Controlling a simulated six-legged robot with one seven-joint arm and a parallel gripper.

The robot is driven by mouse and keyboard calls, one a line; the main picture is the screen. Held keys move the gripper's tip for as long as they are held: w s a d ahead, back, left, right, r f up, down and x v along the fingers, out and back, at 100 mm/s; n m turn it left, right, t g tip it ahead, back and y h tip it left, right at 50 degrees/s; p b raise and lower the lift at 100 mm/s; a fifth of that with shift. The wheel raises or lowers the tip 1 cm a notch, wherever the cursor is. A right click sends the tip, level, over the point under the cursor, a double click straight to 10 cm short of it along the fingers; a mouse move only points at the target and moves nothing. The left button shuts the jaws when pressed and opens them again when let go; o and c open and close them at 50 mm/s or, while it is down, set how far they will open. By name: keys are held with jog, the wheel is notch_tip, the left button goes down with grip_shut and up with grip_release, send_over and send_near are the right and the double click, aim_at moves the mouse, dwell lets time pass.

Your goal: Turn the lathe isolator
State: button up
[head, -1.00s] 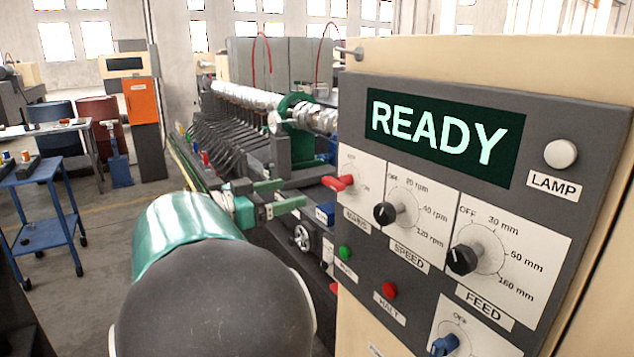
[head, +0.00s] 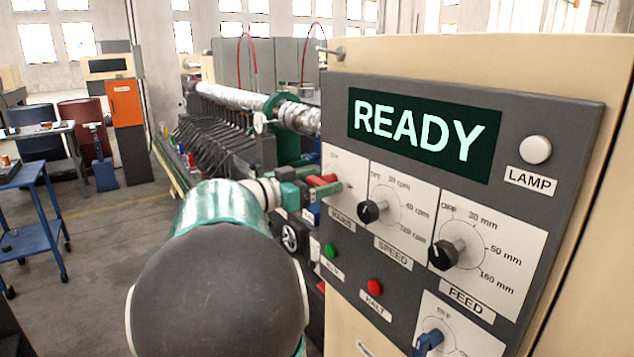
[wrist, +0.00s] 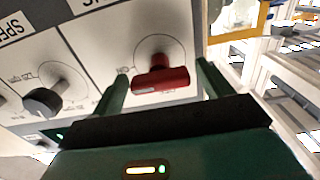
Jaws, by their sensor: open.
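The lathe isolator is a red handle (head: 325,183) on a white plate at the left of the grey control panel (head: 335,90). My gripper (head: 325,187) is at this handle, its green fingers partly covering it in the head view. In the wrist view the red handle (wrist: 161,80) lies sideways between the two green fingers of my gripper (wrist: 163,85). The fingers are open, one on each side of the handle, with visible gaps. Whether the fingertips reach past the handle is hard to tell.
The screen (head: 425,133) reads READY. To the right are the black speed knob (head: 370,211), the black feed knob (head: 443,253) and a blue knob (head: 428,343). Green (head: 330,251) and red (head: 375,287) buttons sit below. The lathe's silver workpiece (head: 240,95) lies behind.

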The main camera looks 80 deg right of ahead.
jog(key=c, duration=1)
jog(key=shift+w+n, duration=0.1)
jog(key=shift+n, duration=0.2)
jog(key=n, duration=0.4)
jog(key=shift+w+n, duration=0.1)
jog(key=shift+n, duration=0.2)
jog(key=n, duration=0.3)
jog(key=shift+d+f+n, duration=0.1)
jog(key=shift+n, duration=0.2)
jog(key=n, duration=0.9)
jog(key=shift+f, duration=0.15)
